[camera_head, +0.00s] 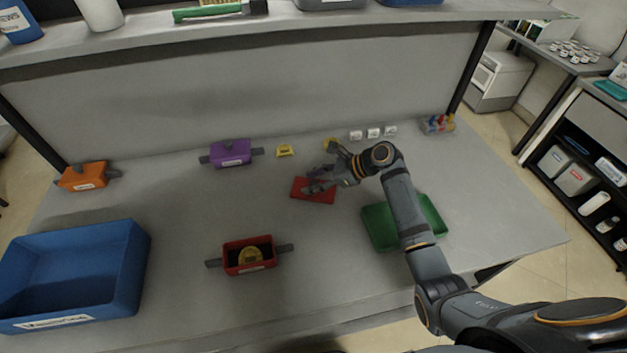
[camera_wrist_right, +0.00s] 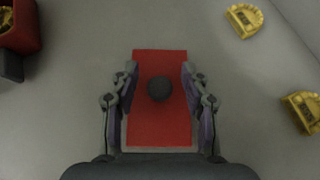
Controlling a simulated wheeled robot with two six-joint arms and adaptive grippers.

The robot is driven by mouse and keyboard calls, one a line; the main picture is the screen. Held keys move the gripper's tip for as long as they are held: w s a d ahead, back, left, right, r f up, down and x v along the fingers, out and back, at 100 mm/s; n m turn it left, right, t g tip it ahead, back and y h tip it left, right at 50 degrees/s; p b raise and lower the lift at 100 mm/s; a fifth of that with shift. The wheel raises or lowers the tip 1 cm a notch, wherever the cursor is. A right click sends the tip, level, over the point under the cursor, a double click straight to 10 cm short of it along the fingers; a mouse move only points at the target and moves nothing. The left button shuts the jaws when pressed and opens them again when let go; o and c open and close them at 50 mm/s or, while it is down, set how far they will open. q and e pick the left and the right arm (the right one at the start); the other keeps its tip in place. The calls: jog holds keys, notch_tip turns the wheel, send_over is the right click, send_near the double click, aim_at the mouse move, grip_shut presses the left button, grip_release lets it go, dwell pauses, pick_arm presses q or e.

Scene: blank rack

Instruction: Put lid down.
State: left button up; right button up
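The red lid (camera_head: 313,196) is a flat rectangle that looks to lie flat on the grey table, near its middle. In the right wrist view the lid (camera_wrist_right: 160,125) shows a round dark knob (camera_wrist_right: 160,88) at its centre. My right gripper (camera_head: 318,181) is over the lid. Its fingers (camera_wrist_right: 160,90) are spread on both sides of the knob, with a visible gap on each side, over the lid's long edges. A red box (camera_head: 248,268) with grey side handles stands uncovered nearer the front, with a yellow piece (camera_head: 250,254) inside. My left gripper is not in view.
A large blue bin (camera_head: 75,270) stands at the left and a green tray (camera_head: 380,227) at the right, partly behind my arm. Purple (camera_head: 231,153) and orange (camera_head: 84,176) lidded boxes, a yellow piece (camera_head: 285,150) and white blocks (camera_head: 373,133) line the back. Bare table surrounds the lid.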

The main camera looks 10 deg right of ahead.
jog(key=b+v, duration=0.1)
jog(key=v, duration=1.1)
jog(key=shift+d+r, duration=0.1)
